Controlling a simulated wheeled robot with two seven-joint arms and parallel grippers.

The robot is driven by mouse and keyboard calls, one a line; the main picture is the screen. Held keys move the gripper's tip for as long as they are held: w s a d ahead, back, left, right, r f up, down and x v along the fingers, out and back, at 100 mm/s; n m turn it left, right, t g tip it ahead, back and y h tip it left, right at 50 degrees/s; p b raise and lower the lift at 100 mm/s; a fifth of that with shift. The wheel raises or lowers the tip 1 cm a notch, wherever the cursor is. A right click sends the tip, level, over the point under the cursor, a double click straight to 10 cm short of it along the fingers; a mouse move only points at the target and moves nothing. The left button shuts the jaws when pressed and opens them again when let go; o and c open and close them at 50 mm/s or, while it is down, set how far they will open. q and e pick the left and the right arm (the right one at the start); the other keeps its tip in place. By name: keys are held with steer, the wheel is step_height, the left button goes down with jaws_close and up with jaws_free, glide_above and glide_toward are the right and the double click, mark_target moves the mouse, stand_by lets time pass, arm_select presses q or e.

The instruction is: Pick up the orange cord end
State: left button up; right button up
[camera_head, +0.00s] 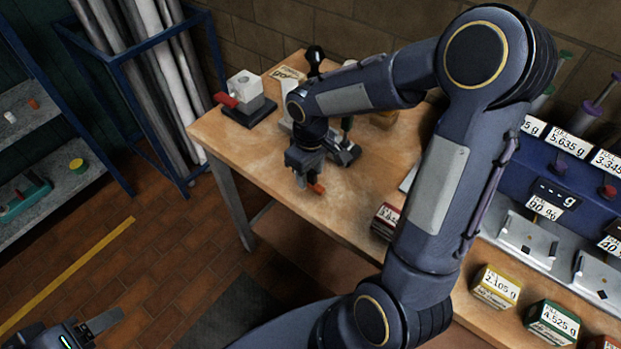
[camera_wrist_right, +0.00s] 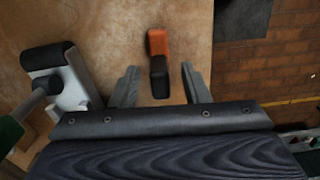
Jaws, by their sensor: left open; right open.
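The orange cord end (camera_head: 317,188) lies on the wooden workbench (camera_head: 225,130) near its front edge. In the right wrist view, the orange cord end (camera_wrist_right: 158,42) has a black part below it that reaches between the fingers. My right gripper (camera_head: 305,173) is open over it. In the right wrist view, the open fingers of my right gripper (camera_wrist_right: 159,70) stand on either side of the black part, with gaps on both sides. Whether they are at its height I cannot tell. My left gripper (camera_head: 65,328) is open and empty, low at the bottom left, far from the bench.
A grey clamp-like device (camera_wrist_right: 62,85) stands close left of my right gripper in the wrist view. A block with a red handle (camera_head: 245,97) sits at the bench's back left. Labelled boxes (camera_head: 495,288) and a blue weighing station (camera_head: 560,190) are at right. The bench's front left is bare.

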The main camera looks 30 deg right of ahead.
jaws_close()
